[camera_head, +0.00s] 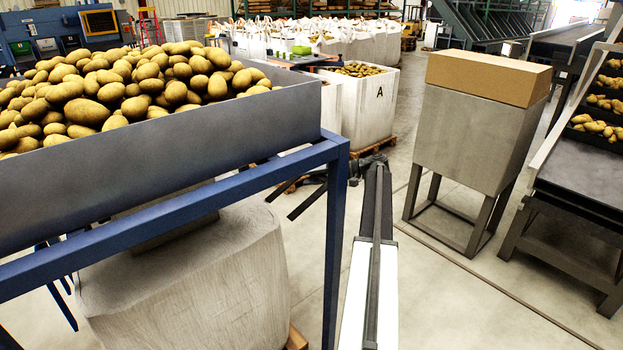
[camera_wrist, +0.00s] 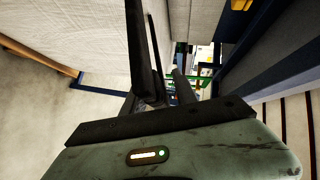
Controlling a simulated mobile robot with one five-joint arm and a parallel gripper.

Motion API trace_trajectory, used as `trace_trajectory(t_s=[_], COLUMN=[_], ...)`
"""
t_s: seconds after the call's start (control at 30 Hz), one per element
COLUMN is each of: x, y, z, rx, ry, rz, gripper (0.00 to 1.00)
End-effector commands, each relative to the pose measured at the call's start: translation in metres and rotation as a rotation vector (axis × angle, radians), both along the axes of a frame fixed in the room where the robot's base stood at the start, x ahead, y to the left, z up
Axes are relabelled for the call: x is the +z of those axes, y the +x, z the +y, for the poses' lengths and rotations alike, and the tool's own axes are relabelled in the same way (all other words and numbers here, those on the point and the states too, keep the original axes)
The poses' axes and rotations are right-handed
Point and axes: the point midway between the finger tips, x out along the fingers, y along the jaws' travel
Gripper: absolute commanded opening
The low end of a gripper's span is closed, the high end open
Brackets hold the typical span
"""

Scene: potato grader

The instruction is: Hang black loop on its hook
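The wrist view also shows the dark fingers beside a pale bag (camera_wrist: 85,35). The large whitish bag (camera_head: 195,275) hangs or stands under the blue frame (camera_head: 335,240) of the potato hopper. Dark blue strap-like pieces (camera_head: 62,295) show at the bag's far left. I cannot make out the black loop or its hook in either view; the frame and bag hide part of that area.
The hopper (camera_head: 160,165) is heaped with potatoes. A grey stand with a brown box (camera_head: 490,78) is at right, beside a grading conveyor (camera_head: 585,180). A white crate marked A (camera_head: 365,115) stands behind my gripper.

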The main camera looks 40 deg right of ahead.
Motion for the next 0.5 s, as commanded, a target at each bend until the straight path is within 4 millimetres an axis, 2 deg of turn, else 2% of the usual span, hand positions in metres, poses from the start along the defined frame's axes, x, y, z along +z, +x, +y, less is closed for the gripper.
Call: trace_trajectory(t_s=[0.03, 0.07, 0.17, 0.5], x=[0.0003, 0.0002, 0.0003, 0.0001], y=[-0.0002, -0.0002, -0.0004, -0.0009], z=[-0.0002, -0.0002, -0.0004, -0.0011], rx=[0.000, 0.000, 0.000, -0.001], ry=[0.000, 0.000, 0.000, -0.001], rz=[0.000, 0.000, 0.000, 0.000], gripper=[0.35, 0.29, 0.01, 0.00])
